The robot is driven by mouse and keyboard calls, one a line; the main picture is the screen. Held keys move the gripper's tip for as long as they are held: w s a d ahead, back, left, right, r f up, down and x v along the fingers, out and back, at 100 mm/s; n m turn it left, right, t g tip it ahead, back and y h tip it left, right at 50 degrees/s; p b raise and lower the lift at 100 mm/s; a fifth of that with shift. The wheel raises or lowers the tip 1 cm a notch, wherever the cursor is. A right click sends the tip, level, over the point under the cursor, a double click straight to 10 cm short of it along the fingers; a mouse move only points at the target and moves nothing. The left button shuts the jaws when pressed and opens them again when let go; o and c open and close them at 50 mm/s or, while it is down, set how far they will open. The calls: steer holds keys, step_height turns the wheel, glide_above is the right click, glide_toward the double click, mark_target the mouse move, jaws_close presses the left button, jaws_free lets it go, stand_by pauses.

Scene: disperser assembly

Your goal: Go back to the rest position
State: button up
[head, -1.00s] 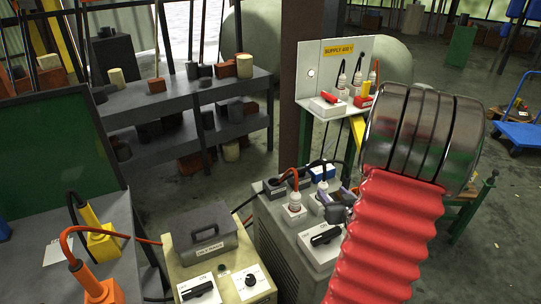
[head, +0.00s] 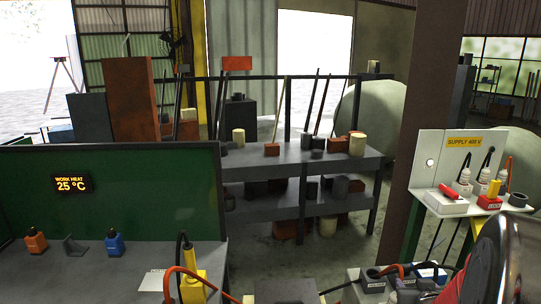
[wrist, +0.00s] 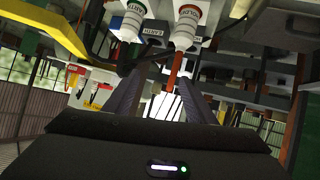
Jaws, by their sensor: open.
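The wrist picture is upside down, so the bench things seem to hang from above. A white plug marked HOLDER (wrist: 187,28) and one marked EARTH (wrist: 130,22) are in front of the fingers, apart from them as far as I can tell. In the head view my arm fills the lower right corner and the gripper cannot be made out.
A supply stand (head: 447,200) with plugs is at right, beside a brown column (head: 412,130). The grey cabinet's sockets (head: 373,283) are low in the picture, partly cut off. A bench (head: 70,285) with orange, blue and yellow plugs is at left. Shelves (head: 300,165) stand behind.

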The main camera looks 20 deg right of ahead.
steer(key=s+a+r+n+g+y, duration=0.1)
steer(key=a+r, duration=0.2)
steer(key=a, duration=0.6)
steer(key=s+a+r+n+g+y, duration=0.1)
steer(key=a+r+y, duration=0.15)
steer(key=a, duration=0.65)
steer(key=s+a+r+n+g+y, duration=0.1)
steer(key=a+r, duration=0.3)
steer(key=a, duration=0.5)
steer(key=s+a+r+n+g+y, duration=0.1)
steer(key=s+a+y, duration=0.1)
steer(key=s+a, duration=0.6)
steer(key=a, duration=0.2)
steer(key=shift+s+a+n, duration=0.25)
steer(key=shift+a+n, duration=0.1)
steer(key=shift+n, duration=0.05)
steer(key=shift+c, duration=0.6)
